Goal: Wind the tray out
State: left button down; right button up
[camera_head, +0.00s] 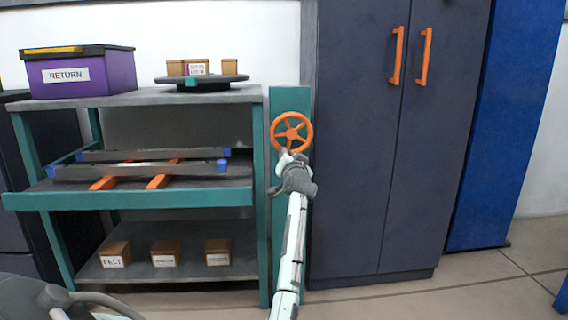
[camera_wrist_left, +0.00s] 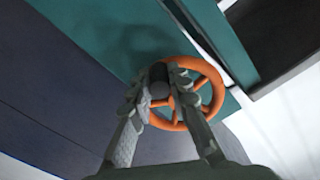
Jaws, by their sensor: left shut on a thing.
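The orange handwheel (camera_head: 291,133) stands on a teal post at the right end of the shelf rack. It also shows in the left wrist view (camera_wrist_left: 213,82). My left gripper (camera_head: 289,160) is at the wheel's lower edge. In the left wrist view its fingers (camera_wrist_left: 160,76) are closed around a dark knob on the wheel's near side. The fingers hide part of the wheel. A teal-fronted tray (camera_head: 130,199) is at the rack's middle level, holding grey bars with blue ends and two orange strips. My right gripper is not in view.
A purple RETURN bin (camera_head: 82,76) and a dark turntable (camera_head: 205,84) with small boxes stand on the rack's top. Several labelled boxes sit on the bottom shelf (camera_head: 195,270). A dark cabinet (camera_head: 385,190) stands close right of the wheel. Floor in front is clear.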

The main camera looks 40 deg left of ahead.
pick_arm(q)
jog(key=shift+w+d+f+n+b, duration=0.1)
jog(key=shift+w+d+n+b, duration=0.2)
jog(key=shift+n, duration=0.3)
jog(key=shift+w+d+r+n+b, duration=0.1)
jog(key=shift+w+d+n+b, duration=0.1)
jog(key=shift+n+b, duration=0.35)
jog(key=shift+w+d+f+n+b, duration=0.15)
jog(key=shift+w+n+b, duration=0.1)
jog(key=shift+n, duration=0.4)
jog(key=c, duration=1.4)
grip_release()
jog(key=v, duration=1.2)
